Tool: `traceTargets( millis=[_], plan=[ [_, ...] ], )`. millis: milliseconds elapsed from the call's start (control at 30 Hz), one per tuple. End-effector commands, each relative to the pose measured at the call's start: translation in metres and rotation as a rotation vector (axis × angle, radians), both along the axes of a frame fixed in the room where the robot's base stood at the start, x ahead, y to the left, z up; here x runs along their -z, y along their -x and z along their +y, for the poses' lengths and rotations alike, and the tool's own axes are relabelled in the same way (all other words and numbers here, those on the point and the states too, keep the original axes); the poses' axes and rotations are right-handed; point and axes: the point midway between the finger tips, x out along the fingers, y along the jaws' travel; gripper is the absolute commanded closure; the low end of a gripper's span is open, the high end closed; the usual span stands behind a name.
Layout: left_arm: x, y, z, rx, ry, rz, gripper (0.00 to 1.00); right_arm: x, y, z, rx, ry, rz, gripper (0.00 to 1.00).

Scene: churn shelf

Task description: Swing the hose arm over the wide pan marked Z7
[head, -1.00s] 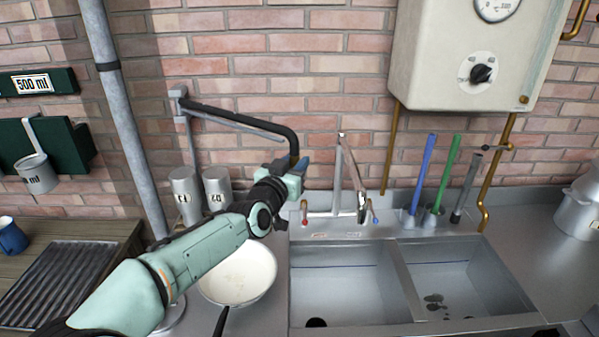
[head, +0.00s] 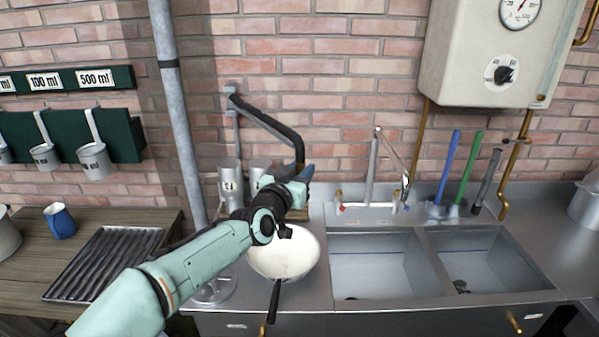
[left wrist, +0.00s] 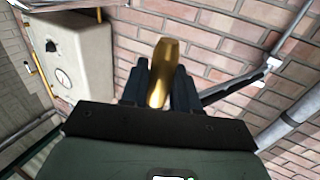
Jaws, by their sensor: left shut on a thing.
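The black hose arm (head: 268,122) reaches out from a wall bracket and bends down at its free end. My left gripper (head: 301,176) is at that free end. The left wrist view shows its dark fingers closed on the hose arm's brass end piece (left wrist: 163,72). A wide white pan (head: 284,256) with a dark handle stands on the steel counter left of the sink. In the head view the hose end appears above the pan's far right part; I cannot tell if it is directly over it. No Z7 mark is legible. My right gripper is not in view.
Two metal canisters (head: 230,181) stand behind the pan, close to my left forearm. A grey vertical pipe (head: 178,110) stands left of the hose bracket. The faucet (head: 373,170) and the double sink (head: 375,262) are to the right. A wall heater (head: 480,50) hangs upper right.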

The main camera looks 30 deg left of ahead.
Motion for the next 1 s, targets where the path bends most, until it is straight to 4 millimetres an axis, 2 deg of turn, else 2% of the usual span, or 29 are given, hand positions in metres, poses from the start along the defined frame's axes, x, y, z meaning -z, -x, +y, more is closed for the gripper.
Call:
traceTargets(
  millis=[567,600,667,1000],
  plan=[
    [-0.0019,0.0005,0.0045,-0.008,-0.001,-0.005,1.0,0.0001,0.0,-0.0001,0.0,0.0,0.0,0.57],
    [-0.0019,0.0006,0.0045,-0.008,-0.002,-0.005,0.67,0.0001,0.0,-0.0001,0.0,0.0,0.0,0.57],
    [-0.0018,0.0006,0.0044,-0.008,-0.002,-0.005,0.51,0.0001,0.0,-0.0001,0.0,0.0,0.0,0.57],
    [-0.0011,0.0028,0.0021,-0.004,0.0,-0.003,0.51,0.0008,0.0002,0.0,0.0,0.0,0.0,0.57]
  ],
)
